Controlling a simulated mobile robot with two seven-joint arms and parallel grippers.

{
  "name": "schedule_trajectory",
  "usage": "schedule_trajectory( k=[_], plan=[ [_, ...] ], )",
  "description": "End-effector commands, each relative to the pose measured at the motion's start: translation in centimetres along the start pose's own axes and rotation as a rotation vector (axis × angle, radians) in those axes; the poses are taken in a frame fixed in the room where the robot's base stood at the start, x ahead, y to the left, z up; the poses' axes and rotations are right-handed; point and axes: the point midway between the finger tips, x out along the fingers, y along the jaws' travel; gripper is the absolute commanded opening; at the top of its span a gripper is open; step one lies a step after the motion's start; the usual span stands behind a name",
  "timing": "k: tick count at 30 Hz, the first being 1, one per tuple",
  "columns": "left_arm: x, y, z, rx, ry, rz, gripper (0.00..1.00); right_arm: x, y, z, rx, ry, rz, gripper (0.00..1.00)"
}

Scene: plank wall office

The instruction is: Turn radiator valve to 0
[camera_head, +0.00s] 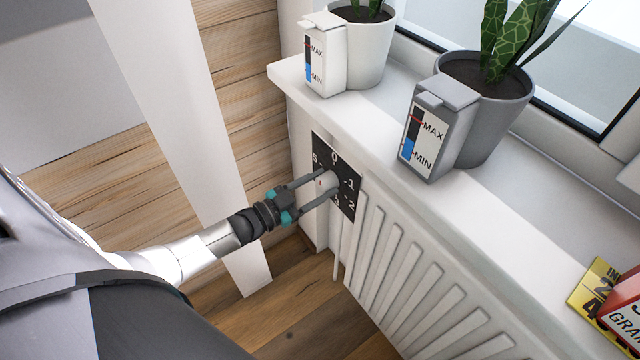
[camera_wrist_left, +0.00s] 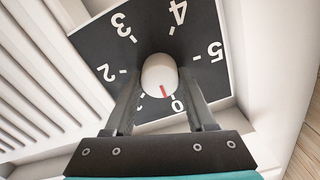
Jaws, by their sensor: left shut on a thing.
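The radiator valve is a white round knob (camera_head: 328,181) in front of a black dial plate (camera_head: 347,163) with white numbers. In the left wrist view the knob (camera_wrist_left: 158,75) has a red mark on its face that points close to the 0, slightly to one side of it. The 5, 4, 3 and 2 also show there; the 1 is hidden behind a finger. My left gripper (camera_head: 306,194) is shut on the knob, one finger on each side. It also shows in the left wrist view (camera_wrist_left: 163,95). My right gripper is not in view.
A ribbed white radiator (camera_head: 410,270) stands right of the dial, under a white windowsill (camera_head: 500,225). On the sill are a white pot (camera_head: 365,50) and a grey pot (camera_head: 490,125) with plants and level gauges. A red and yellow box (camera_head: 600,300) is at the right edge.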

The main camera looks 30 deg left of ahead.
Motion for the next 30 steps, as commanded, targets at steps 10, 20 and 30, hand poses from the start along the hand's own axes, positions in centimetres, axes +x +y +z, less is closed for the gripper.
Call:
schedule_trajectory(
  k=[10,20,30],
  plan=[
    [0.00,-0.06,-0.02,-0.073,0.001,0.000,0.00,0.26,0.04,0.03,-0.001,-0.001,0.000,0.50],
    [0.01,-0.07,-0.02,-0.077,0.001,-0.001,0.00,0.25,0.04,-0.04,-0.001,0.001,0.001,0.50],
    [0.01,-0.05,-0.02,-0.076,0.001,-0.001,0.85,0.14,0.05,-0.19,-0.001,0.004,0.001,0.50]
  ],
)
